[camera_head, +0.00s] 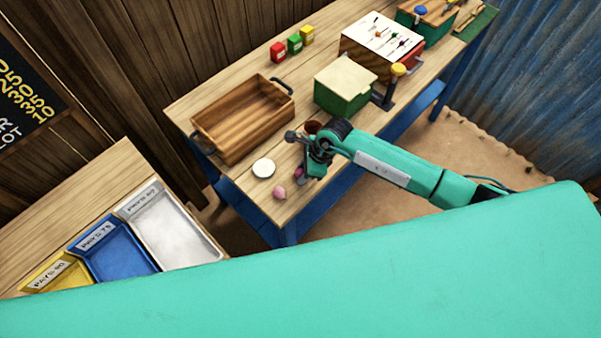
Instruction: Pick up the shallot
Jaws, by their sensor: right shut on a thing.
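My right gripper (302,171) reaches in from the right over the near end of the wooden bench. It is shut on a small purple-pink bulb (298,174), which looks like the shallot and is partly hidden by the fingers. A second small pink bulb (279,193) lies on the bench just left of and nearer than the gripper, apart from it. I cannot tell how far the held bulb is above the bench. My left gripper is not in view.
A white round disc (263,168) and a wooden crate (243,120) are left of the gripper. A small brown pot (312,127) and a green box (345,88) stand behind it. Yellow, blue and white trays (165,235) lie on a separate table at left.

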